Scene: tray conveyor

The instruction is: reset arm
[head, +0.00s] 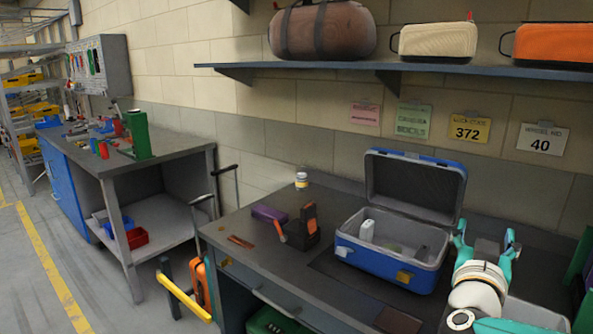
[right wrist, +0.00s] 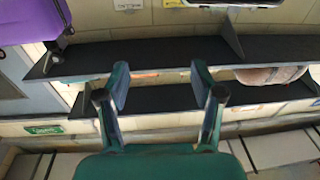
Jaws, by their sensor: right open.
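My right gripper (head: 486,238) is at the lower right of the head view, above the workbench (head: 345,268), with its two teal fingers spread apart. It is just right of an open blue cooler box (head: 385,262) and looks empty. In the right wrist view the same gripper (right wrist: 160,85) shows its fingers apart with nothing between them, facing dark shelves (right wrist: 165,97). My left gripper is in neither view.
The cooler's lid (head: 415,190) stands up, and a few small items lie inside. A purple box (head: 269,214), a black-and-orange holder (head: 303,228) and a small jar (head: 301,180) stand left of it. A wall shelf (head: 440,72) carrying bags overhangs the bench.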

